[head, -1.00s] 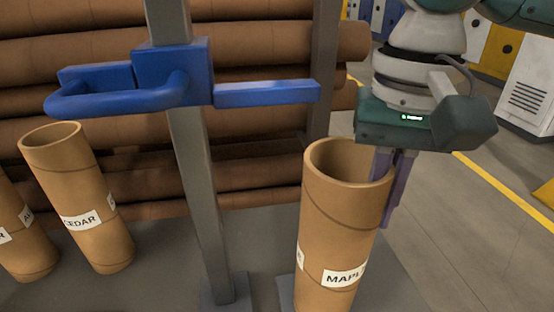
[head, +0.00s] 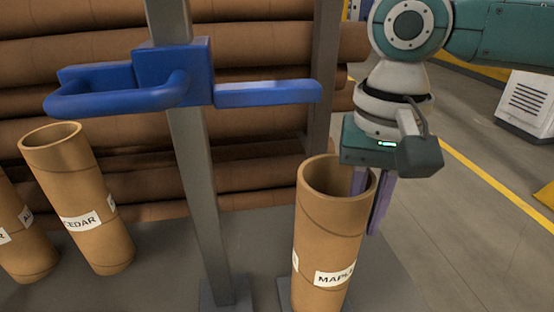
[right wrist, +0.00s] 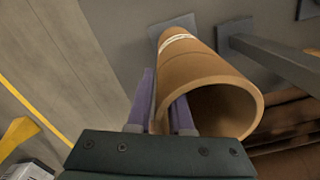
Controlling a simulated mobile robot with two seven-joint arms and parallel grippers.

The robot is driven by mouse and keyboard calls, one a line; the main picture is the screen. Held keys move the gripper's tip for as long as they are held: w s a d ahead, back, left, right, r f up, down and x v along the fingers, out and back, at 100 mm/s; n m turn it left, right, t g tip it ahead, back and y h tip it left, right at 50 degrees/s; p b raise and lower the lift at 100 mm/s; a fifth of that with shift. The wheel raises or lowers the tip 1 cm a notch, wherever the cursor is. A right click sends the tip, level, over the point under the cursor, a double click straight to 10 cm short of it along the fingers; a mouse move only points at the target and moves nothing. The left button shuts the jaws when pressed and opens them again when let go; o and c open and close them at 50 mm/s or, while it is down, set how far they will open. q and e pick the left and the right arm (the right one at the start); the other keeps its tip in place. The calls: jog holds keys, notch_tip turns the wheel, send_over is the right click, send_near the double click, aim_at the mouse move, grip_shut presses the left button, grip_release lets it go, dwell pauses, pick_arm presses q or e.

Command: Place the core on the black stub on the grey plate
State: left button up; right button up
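The core, a brown cardboard tube labelled MAPLE (head: 322,235), stands close to upright at the lower centre right in the head view, its bottom cut off by the frame. My right gripper (head: 369,200) grips its rim wall on the right side, one finger inside the tube and one outside. In the right wrist view the core (right wrist: 205,70) stretches away from the gripper (right wrist: 160,112). The black stub is not visible. My left gripper is out of view.
A grey post (head: 200,190) with a blue bracket and loop handle (head: 120,95) stands left of the core. Tubes labelled CEDAR (head: 85,205) and another stand further left. Stacked brown rolls (head: 100,15) fill the back. Open floor lies right, with a yellow line (head: 490,175).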

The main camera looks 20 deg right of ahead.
jog(key=shift+o, duration=0.9)
notch_tip(320, 180, up, 12)
jog(key=shift+r+p, duration=0.15)
jog(key=shift+p, duration=0.35)
